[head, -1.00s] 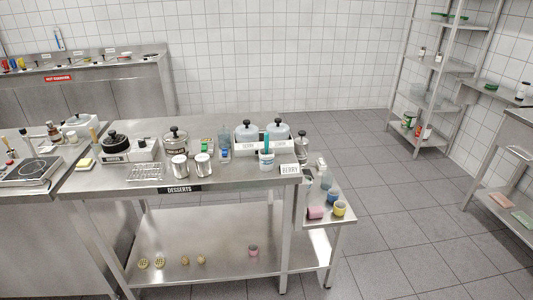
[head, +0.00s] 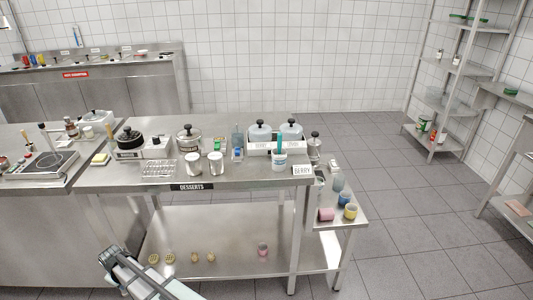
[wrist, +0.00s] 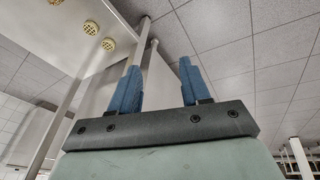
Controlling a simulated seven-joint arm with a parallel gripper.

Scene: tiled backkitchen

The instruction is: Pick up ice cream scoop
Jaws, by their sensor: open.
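A teal handle (head: 280,143) stands upright in a white tub (head: 279,161) near the right end of the dessert counter. It looks like the scoop's handle; its lower end is hidden in the tub. My gripper (wrist: 159,66) shows in the wrist view with its two blue fingers apart and nothing between them. In the head view my arm enters at the bottom left, in front of and below the counter top, well away from the tub.
Two lidded containers (head: 260,133) stand behind the tub, and a BERRY sign (head: 302,170) stands right of it. Metal canisters (head: 216,163) and a wire rack (head: 159,169) are to the left. A side shelf (head: 340,214) holds coloured cups. Floor is free at right.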

